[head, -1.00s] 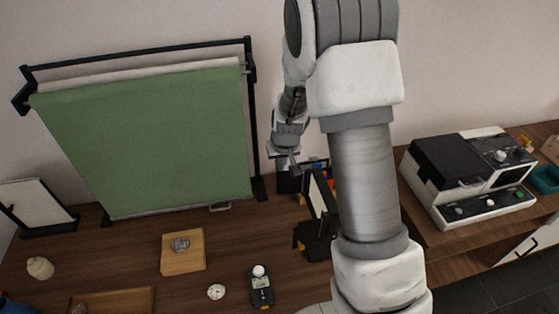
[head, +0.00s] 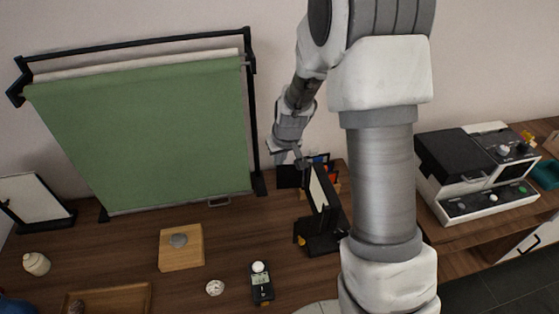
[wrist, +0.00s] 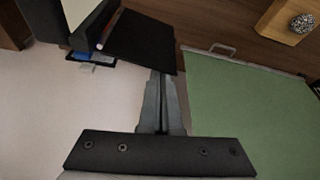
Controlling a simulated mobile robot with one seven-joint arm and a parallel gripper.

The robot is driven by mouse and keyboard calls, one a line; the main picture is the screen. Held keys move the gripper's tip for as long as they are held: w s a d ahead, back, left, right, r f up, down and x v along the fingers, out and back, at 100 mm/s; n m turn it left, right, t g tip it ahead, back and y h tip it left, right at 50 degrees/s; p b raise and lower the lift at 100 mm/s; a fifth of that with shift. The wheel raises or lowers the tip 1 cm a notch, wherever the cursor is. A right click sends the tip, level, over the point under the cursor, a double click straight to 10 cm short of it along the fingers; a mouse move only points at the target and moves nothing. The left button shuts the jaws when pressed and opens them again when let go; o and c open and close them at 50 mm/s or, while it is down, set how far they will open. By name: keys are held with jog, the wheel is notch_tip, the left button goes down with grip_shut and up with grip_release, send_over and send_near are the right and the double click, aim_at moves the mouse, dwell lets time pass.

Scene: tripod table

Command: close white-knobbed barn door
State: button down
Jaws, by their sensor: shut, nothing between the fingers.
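A black lamp with a pale panel (head: 318,188) stands on the table, right of the green backdrop. A dark flap (head: 289,177), which looks like a barn door, sticks out at its left. In the wrist view a black flap (wrist: 142,42) lies just ahead of the fingers, beside the lamp's pale face (wrist: 80,10). No white knob can be made out on it. My gripper (head: 300,163) is above and behind the flap, shut and empty. In the wrist view the fingertips of my gripper (wrist: 160,78) overlap the flap's lower right edge; I cannot tell whether they touch.
The green backdrop (head: 145,135) on a black stand is close to the left of my gripper. Wooden block (head: 181,258), light meter (head: 261,285) and white disc (head: 215,287) lie in front. A black-and-white machine (head: 475,175) stands far right. Small coloured items sit behind the lamp.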

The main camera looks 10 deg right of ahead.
jog(key=shift+f, duration=0.1)
jog(key=n+b, duration=0.1)
jog(key=s+n+b, duration=0.1)
jog(key=s+n+y+b, duration=0.1)
jog(key=n+b, duration=0.1)
jog(key=shift+s+a, duration=0.2)
jog(key=shift+a, duration=0.05)
jog(key=s+d+n+g+y+p, duration=0.2)
jog(key=s+n+p, duration=0.4)
jog(key=n, duration=0.7)
jog(key=shift+s+d+g, duration=0.65)
jog(key=shift+d+g, duration=0.2)
jog(key=shift+g, duration=0.35)
jog(key=shift+d, duration=0.1)
